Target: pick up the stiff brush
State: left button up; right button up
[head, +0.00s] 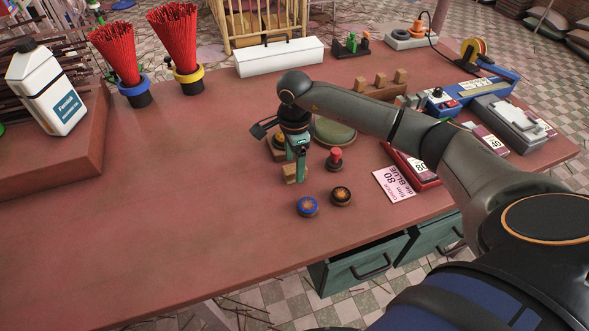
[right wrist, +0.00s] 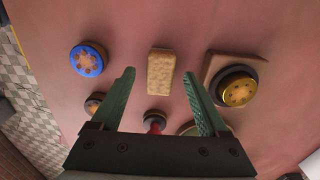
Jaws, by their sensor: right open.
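A small tan block (head: 290,174), which looks like the stiff brush, lies on the red-brown table, partly hidden by my right gripper in the head view. In the right wrist view the block (right wrist: 160,72) shows whole, with a speckled pale face. My right gripper (head: 298,170) is open, its green fingers pointing down over the block. In the right wrist view its fingertips (right wrist: 159,76) stand apart on either side of the block's outline, with nothing held. I cannot tell the exact height gap. My left gripper is not in view.
A blue-rimmed disc (head: 307,207), a dark disc (head: 341,195) and a red-handled piece (head: 334,157) stand close by. A gold-faced disc (right wrist: 238,90) sits on a wooden base. A round green pad (head: 334,131) lies behind. The table's left middle is clear.

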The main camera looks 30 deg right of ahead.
jog(key=shift+f, duration=1.15)
grip_shut()
